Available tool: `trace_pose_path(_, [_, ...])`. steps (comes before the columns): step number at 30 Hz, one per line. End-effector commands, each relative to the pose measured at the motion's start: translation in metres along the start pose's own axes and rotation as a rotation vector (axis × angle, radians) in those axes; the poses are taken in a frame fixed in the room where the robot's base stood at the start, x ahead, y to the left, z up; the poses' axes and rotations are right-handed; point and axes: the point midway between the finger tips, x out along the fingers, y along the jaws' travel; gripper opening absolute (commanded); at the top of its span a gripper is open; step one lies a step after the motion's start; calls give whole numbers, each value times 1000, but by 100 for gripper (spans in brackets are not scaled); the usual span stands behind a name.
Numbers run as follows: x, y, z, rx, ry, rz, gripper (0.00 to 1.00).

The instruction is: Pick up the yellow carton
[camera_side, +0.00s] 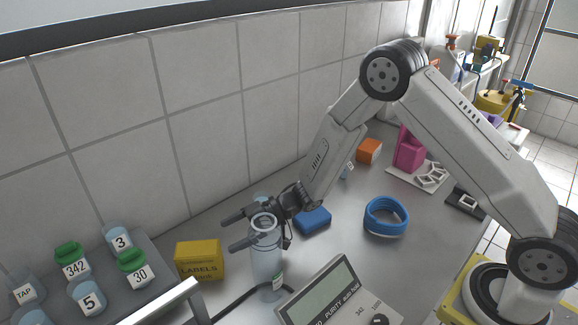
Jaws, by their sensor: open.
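The yellow carton (199,261), marked "LABELS", stands on the grey counter at the lower left, between the dark bottle rack and the clear cylinder. My gripper (232,231) is open, with its two dark fingers pointing left toward the carton. It is higher than the carton and to its right, apart from it. Nothing shows between the fingers. The near finger passes close to the rim of the clear cylinder; I cannot tell whether they touch.
The clear cylinder (267,262) stands right of the carton. A meter with a screen (322,293) is in front. The rack (158,290) holds several labelled bottles. A blue box (313,219), blue ring (386,217) and orange box (369,151) lie right. A tiled wall (200,130) bounds the back.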

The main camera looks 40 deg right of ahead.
Motion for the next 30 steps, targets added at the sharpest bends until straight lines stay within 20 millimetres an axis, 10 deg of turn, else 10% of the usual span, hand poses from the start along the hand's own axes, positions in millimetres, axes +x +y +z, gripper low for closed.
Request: trace_pose_path(30, [70, -1, 0, 0, -2, 2, 100])
